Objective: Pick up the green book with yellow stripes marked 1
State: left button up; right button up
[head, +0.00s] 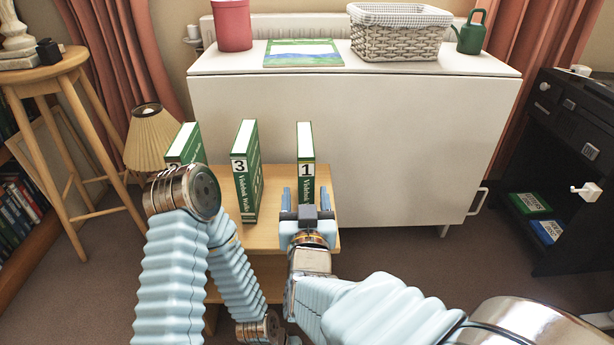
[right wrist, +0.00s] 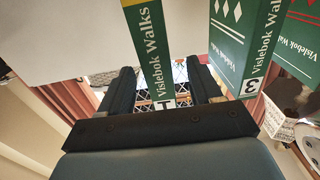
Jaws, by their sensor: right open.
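The green book marked 1 (head: 306,162) stands upright on the small wooden table (head: 268,236), spine towards me, with a white number label.
A green book marked 3 (head: 245,170) and one marked 2 (head: 186,145) stand to the left on the same table, with gaps between. A white cabinet (head: 400,150) stands behind. A wooden stool (head: 48,76) and a lamp (head: 155,140) are at left, a dark desk (head: 570,130) at right.

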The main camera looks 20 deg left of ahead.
jog(key=b+x, duration=0.1)
jog(key=x, duration=0.5)
jog(key=shift+r, duration=0.15)
jog(key=shift+c, duration=0.5)
jog(key=shift+r, duration=0.1)
grip_shut()
